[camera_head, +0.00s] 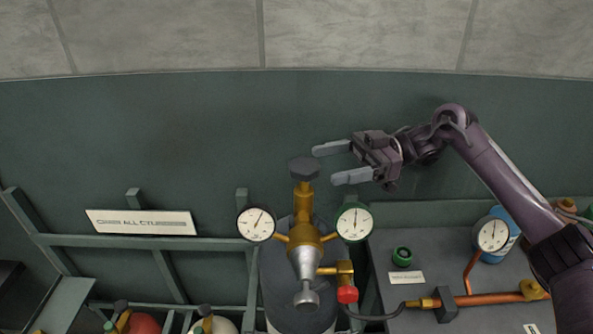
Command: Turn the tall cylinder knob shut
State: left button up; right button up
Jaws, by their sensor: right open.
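The tall cylinder (285,285) stands at the lower middle of the head view, dark grey with a brass valve (303,235) on top. Its dark knob (303,168) tops the brass stem. My right gripper (332,164) is open and empty, its two pale fingers pointing left. The upper fingertip lies just right of the knob in the picture, and the lower one is lower right of it. The knob is not between the fingers. Whether a finger touches it I cannot tell. My left gripper is not in view.
A white-faced gauge (256,224) and a green-rimmed gauge (354,222) flank the valve. A red cap (347,294) sits below right. A grey bench (440,270) at right carries copper pipe (490,298) and another gauge (492,235). A green rack (190,243) with a label sign (141,222) stands left.

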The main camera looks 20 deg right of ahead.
aim_at(296, 166)
jog(key=shift+a+r, duration=0.25)
jog(key=a+p, duration=0.2)
jog(key=a, duration=0.1)
jog(key=a+p, duration=0.2)
jog(key=a, duration=0.1)
jog(key=shift+s+r, duration=0.1)
jog(key=shift+s, duration=0.1)
jog(key=shift+a, duration=0.65)
